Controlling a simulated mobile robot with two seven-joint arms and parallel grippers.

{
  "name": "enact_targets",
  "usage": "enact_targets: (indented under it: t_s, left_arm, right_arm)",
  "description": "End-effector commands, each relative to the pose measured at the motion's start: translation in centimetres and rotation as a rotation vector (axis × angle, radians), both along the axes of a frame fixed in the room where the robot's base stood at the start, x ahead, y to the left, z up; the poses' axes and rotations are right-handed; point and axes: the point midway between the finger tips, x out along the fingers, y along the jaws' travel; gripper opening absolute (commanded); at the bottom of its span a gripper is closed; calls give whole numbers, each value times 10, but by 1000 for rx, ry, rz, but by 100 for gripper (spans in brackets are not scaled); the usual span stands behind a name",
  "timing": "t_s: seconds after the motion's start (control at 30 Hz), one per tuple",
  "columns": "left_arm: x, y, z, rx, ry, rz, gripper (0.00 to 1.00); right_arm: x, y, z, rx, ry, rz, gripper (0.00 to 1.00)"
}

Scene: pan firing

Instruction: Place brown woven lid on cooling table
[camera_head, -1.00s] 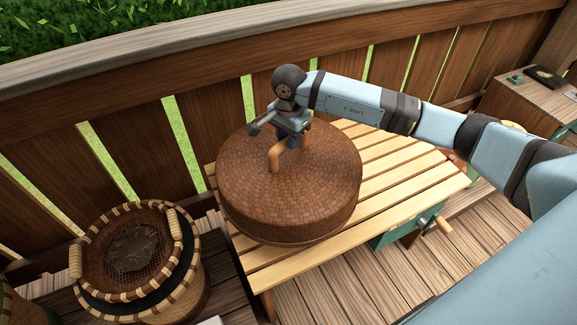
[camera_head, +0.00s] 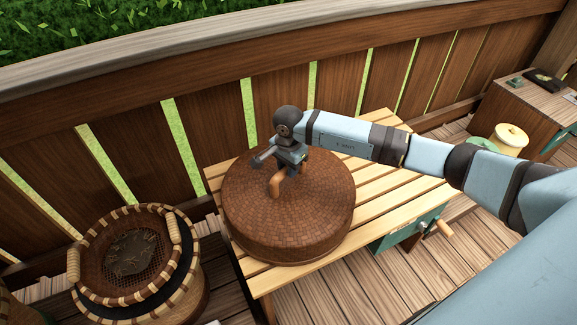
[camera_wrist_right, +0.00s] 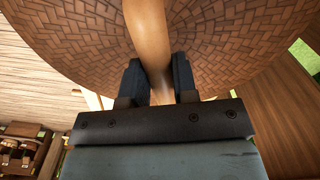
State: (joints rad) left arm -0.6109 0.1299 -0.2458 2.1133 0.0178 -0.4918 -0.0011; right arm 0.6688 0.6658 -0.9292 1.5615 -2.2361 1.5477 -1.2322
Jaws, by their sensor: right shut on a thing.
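The brown woven lid (camera_head: 290,218) is a large round brown dome with a light wooden handle on top. It rests on, or is very close to, the slatted wooden cooling table (camera_head: 400,190), over its left part. My right gripper (camera_head: 280,172) is at the handle on top of the lid. In the right wrist view the two dark fingers (camera_wrist_right: 157,85) are on either side of the wooden handle (camera_wrist_right: 147,35), with the weave behind it. The contact between the lid's underside and the slats is hidden. My left gripper is not in view.
A round woven basket (camera_head: 88,240) with a dark mesh inside stands at the lower left. A wooden fence (camera_head: 210,120) runs behind the table. A cabinet (camera_head: 530,110) and a yellow lidded pot (camera_head: 510,140) are at the right. The table's right slats are bare.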

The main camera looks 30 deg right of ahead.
Motion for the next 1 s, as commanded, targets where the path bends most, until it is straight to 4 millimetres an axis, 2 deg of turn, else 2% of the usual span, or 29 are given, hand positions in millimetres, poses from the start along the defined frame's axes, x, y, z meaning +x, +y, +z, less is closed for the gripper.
enact_targets:
  t_s: [0.07, 0.1, 0.2, 0.47, 0.6, 0.67, 1.0]
  left_arm:
    - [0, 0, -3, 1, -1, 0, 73]
    - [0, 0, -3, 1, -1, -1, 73]
    - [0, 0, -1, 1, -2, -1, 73]
    - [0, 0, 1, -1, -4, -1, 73]
    - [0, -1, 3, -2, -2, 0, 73]
    - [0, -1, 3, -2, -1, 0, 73]
    - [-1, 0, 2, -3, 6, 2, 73]
  right_arm:
    - [0, 0, -3, 0, -1, 0, 0]
    - [0, 0, -4, 0, 0, 0, 29]
    - [0, 0, -3, 0, 0, 0, 52]
    - [0, 0, -2, 0, 0, 0, 52]
    - [1, 0, 6, -1, -1, 0, 52]
    - [1, 0, 15, 0, -2, -1, 52]
    - [1, -1, 87, -1, -3, 0, 52]
